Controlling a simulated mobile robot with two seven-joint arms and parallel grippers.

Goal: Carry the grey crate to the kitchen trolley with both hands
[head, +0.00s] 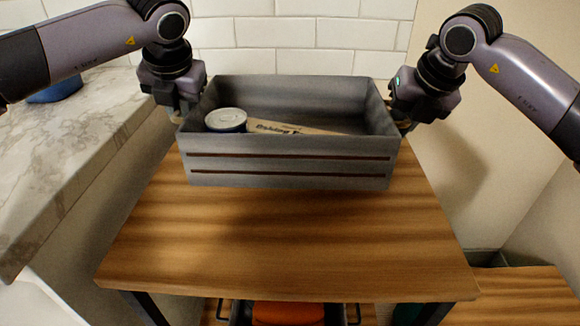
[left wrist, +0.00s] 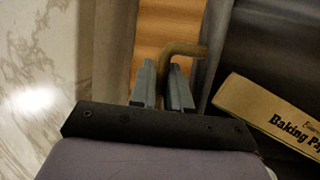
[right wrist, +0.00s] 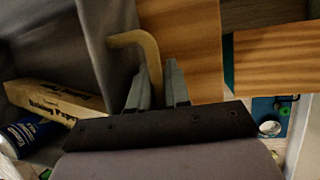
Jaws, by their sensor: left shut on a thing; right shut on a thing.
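The grey crate (head: 290,179) is level over the back part of the wooden kitchen trolley top (head: 285,240). I cannot tell whether its underside touches the wood. Inside are a can (head: 226,120) and a baking paper box (head: 300,129). My left gripper (head: 186,112) is at the crate's left end, shut on a brass handle (left wrist: 185,48) in the left wrist view. My right gripper (head: 402,122) is at the right end, shut on the other brass handle (right wrist: 140,42) in the right wrist view. The crate's walls partly hide both grippers in the head view.
A marble counter (head: 75,140) with a blue object (head: 57,90) stands close on the left. A white tiled wall (head: 300,33) is behind the crate. The front of the trolley top is bare. An orange thing (head: 288,313) sits on a lower level.

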